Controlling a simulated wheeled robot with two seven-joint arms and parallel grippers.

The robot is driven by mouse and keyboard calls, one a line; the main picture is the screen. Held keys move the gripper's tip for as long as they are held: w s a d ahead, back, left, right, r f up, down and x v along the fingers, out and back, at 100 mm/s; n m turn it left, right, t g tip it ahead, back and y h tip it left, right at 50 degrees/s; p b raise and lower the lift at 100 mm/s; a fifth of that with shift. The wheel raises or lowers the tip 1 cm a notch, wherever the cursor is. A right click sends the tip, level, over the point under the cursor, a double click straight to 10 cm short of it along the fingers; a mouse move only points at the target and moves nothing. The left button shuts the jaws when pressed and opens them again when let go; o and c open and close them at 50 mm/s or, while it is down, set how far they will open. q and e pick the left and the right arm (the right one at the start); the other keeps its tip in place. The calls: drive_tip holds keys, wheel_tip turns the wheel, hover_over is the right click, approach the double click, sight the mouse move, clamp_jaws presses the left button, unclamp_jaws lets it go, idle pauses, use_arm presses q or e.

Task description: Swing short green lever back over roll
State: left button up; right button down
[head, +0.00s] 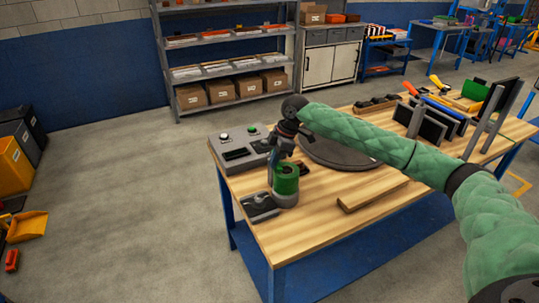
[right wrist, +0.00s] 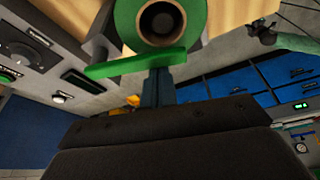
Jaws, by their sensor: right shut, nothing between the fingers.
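The green roll (head: 286,181) stands near the left front of the wooden table. In the right wrist view the roll (right wrist: 188,22) shows end-on with a dark hollow core. I cannot make out the lever in the head view. What seems to be my left gripper (right wrist: 262,32) is small there.
A grey control panel (head: 232,148) with buttons sits behind the roll, and a small dark device (head: 259,206) in front. A round dark disc (head: 335,155) lies under my right arm. A wooden bar (head: 373,193) lies to the right, and dark upright panels (head: 420,125) stand beyond.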

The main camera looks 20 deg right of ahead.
use_arm(q)
drive_tip(key=shift+r, duration=0.15)
use_arm(e)
drive_tip(key=shift+w, duration=0.15)
use_arm(q)
drive_tip(key=shift+r, duration=0.25)
use_arm(e)
drive_tip(key=shift+w+d, duration=0.1)
drive_tip(key=shift+w, duration=0.55)
